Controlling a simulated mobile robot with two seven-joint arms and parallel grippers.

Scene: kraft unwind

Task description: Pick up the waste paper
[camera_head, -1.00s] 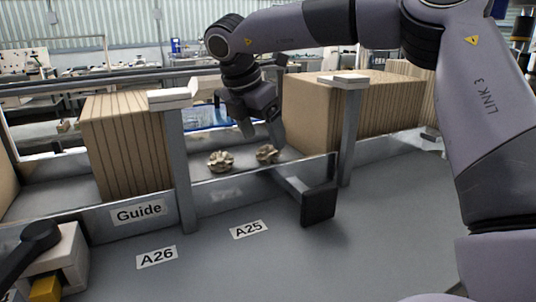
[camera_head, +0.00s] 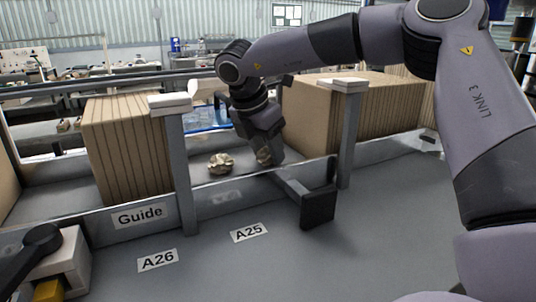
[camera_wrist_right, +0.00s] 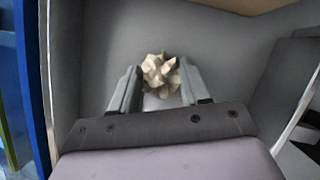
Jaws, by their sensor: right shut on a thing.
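Two crumpled balls of tan waste paper lie in the grey channel between the cardboard stacks. The left waste paper ball (camera_head: 221,163) rests on the channel floor, clear of the gripper. My right gripper (camera_head: 268,160) is down in the channel, shut on the other waste paper ball (camera_head: 263,157), which its fingers partly hide. In the right wrist view this paper ball (camera_wrist_right: 161,75) sits between the tips of the two fingers of the right gripper (camera_wrist_right: 155,90). My left gripper is not in view.
Brown cardboard stacks (camera_head: 125,150) (camera_head: 350,105) stand on both sides of the gap. A low metal guide rail (camera_head: 225,195), grey posts (camera_head: 180,165) and a dark block (camera_head: 318,207) lie in front.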

